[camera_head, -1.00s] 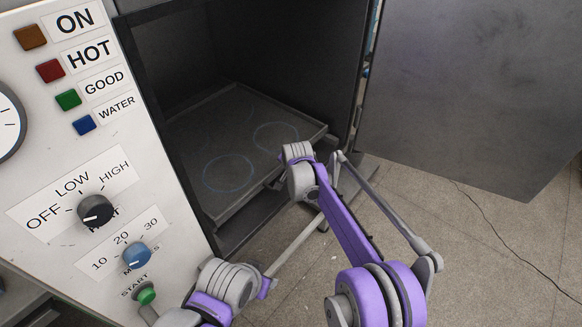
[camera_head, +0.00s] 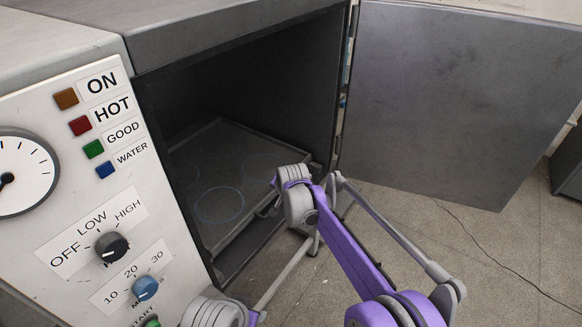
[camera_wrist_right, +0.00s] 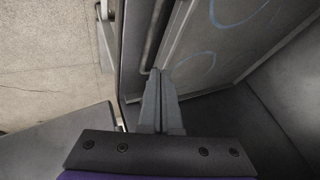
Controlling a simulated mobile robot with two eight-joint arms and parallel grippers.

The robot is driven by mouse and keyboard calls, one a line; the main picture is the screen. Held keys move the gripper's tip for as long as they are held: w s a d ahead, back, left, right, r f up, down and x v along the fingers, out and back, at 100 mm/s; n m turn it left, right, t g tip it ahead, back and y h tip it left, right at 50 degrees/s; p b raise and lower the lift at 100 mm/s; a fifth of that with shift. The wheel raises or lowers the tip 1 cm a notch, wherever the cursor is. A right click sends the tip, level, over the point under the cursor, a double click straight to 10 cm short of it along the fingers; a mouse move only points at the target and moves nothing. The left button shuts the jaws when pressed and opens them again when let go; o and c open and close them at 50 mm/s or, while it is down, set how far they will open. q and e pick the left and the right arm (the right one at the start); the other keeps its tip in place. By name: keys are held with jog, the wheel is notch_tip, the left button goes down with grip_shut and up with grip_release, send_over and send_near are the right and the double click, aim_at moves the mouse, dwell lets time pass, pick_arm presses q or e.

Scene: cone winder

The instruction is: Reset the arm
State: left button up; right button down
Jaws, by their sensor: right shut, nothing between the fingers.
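My right arm (camera_head: 345,235), purple and grey, reaches from the lower right to the mouth of the open dark chamber. Its gripper is mostly hidden behind the wrist in the head view. In the right wrist view my right gripper (camera_wrist_right: 158,74) has its two grey fingers together with nothing between them. The fingertips are close to the front edge of the tray; I cannot tell whether they touch it. My left gripper is not in view. A grey joint of mine shows at the bottom edge of the head view.
The tray (camera_head: 203,224), marked with blue circles, lies inside the chamber (camera_head: 250,100). The chamber door (camera_head: 450,95) stands wide open at right. A control panel (camera_head: 60,155) with a gauge (camera_head: 22,172), coloured lights and knobs is at left. Floor (camera_head: 400,205) shows below the door.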

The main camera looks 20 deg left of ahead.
jog(key=s+d+r+h+p, duration=0.1)
jog(key=s+d+r, duration=0.35)
jog(key=d, duration=0.45)
jog(key=s+d+r+n+p, duration=0.1)
jog(key=s+d+r, duration=0.3)
jog(key=d, duration=0.5)
jog(key=s+d+r+h, duration=0.1)
jog(key=s+d+r, duration=0.1)
jog(key=s+d, duration=0.5)
jog(key=s+d+f+h+p, duration=0.1)
jog(key=s+d+f, duration=0.1)
jog(key=s+d, duration=0.5)
jog(key=s+d+f+n+h+p, duration=0.1)
jog(key=s+d+f, duration=0.2)
jog(key=s+d, duration=0.5)
jog(key=s, duration=0.5)
jog(key=shift+s+d+g, duration=0.15)
jog(key=shift+d+g, duration=0.15)
jog(key=shift+g, duration=0.1)
